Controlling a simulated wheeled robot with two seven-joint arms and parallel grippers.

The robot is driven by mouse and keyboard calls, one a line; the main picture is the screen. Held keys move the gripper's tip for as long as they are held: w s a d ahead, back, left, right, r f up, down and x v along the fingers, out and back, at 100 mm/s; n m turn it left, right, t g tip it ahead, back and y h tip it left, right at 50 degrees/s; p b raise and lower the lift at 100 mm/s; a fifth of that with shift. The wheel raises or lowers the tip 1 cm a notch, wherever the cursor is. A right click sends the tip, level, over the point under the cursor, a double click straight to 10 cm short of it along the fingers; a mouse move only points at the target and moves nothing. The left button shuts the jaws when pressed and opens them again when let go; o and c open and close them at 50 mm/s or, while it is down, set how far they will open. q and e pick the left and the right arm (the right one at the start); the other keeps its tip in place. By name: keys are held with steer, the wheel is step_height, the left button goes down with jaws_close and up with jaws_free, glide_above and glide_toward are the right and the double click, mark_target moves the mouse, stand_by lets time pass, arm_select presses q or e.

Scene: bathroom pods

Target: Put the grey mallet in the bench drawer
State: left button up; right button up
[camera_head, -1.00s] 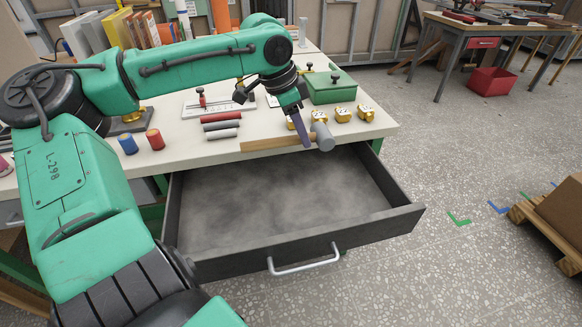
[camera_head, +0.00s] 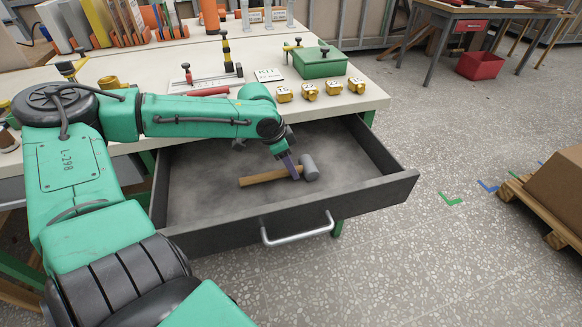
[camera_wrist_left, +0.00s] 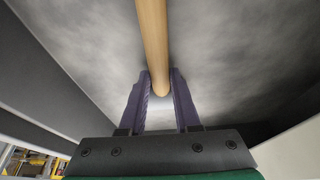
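The grey mallet (camera_head: 310,167) is inside the open bench drawer (camera_head: 377,190). Its grey head points right and its wooden handle (camera_head: 262,178) points left. My left gripper (camera_head: 292,168) reaches down into the drawer with its purple fingers around the handle close to the head. In the left wrist view the two fingers (camera_wrist_left: 160,92) stand on either side of the wooden handle (camera_wrist_left: 152,35), close against it. The mallet's head does not show there. I cannot tell whether the mallet touches the drawer floor. My right gripper is not in view.
The drawer's front panel has a silver handle (camera_head: 298,231). On the bench top (camera_head: 225,103) stand a green box (camera_head: 320,66), several small yellow parts (camera_head: 309,91) and a red cylinder (camera_head: 208,92). A pallet with a box (camera_head: 556,190) stands right; floor between is clear.

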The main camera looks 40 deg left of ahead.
mark_target(285, 170)
arm_select(q)
steer(key=shift+o, duration=1.4)
steer(key=shift+r, duration=0.15)
steer(key=shift+r+p, duration=0.3)
steer(key=shift+r, duration=0.05)
steer(key=p+v, duration=0.3)
steer(key=v, duration=0.1)
steer(key=shift+s+r+p, duration=0.15)
steer(key=shift+r+p, duration=0.3)
steer(key=shift+p, duration=0.05)
steer(key=p+v, duration=0.1)
steer(key=v, duration=0.5)
steer(key=shift+a, duration=0.2)
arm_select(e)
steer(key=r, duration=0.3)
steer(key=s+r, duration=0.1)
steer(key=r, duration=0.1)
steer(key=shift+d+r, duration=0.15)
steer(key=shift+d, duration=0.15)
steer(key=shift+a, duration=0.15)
